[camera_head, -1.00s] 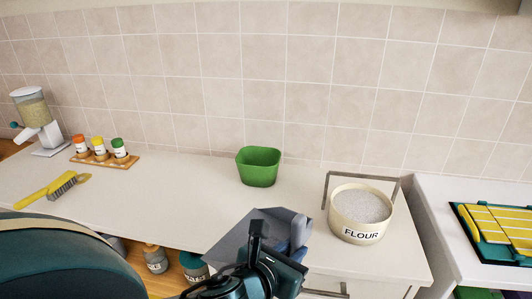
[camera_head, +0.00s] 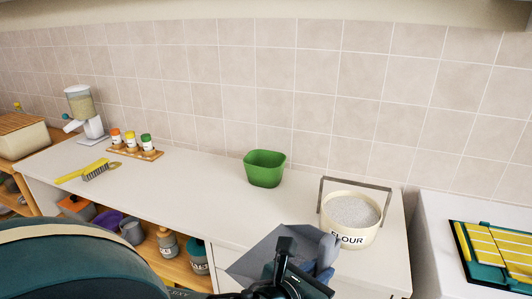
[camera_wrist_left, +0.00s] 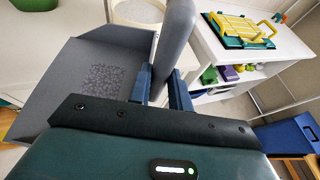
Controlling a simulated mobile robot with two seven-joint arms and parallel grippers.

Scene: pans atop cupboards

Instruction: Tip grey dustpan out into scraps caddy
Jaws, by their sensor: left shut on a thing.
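The grey dustpan (camera_head: 265,257) is in front of the counter's front edge in the head view. My left gripper (camera_head: 303,272) is shut on its handle. In the left wrist view the handle (camera_wrist_left: 177,40) stands between the gripper's blue fingers (camera_wrist_left: 160,88), and a patch of speckled scraps (camera_wrist_left: 100,79) lies on the dustpan's floor (camera_wrist_left: 60,85). A green open-topped tub (camera_head: 264,169), likely the scraps caddy, stands on the counter beyond the dustpan and apart from it. Its inside bottom is hidden. My right gripper is not in view.
A flour tub (camera_head: 350,221) with a raised handle stands right of the green tub. A yellow brush (camera_head: 84,171), spice jars (camera_head: 131,142) and a cereal dispenser (camera_head: 84,112) are at left. The counter (camera_head: 200,185) is clear between them and the green tub.

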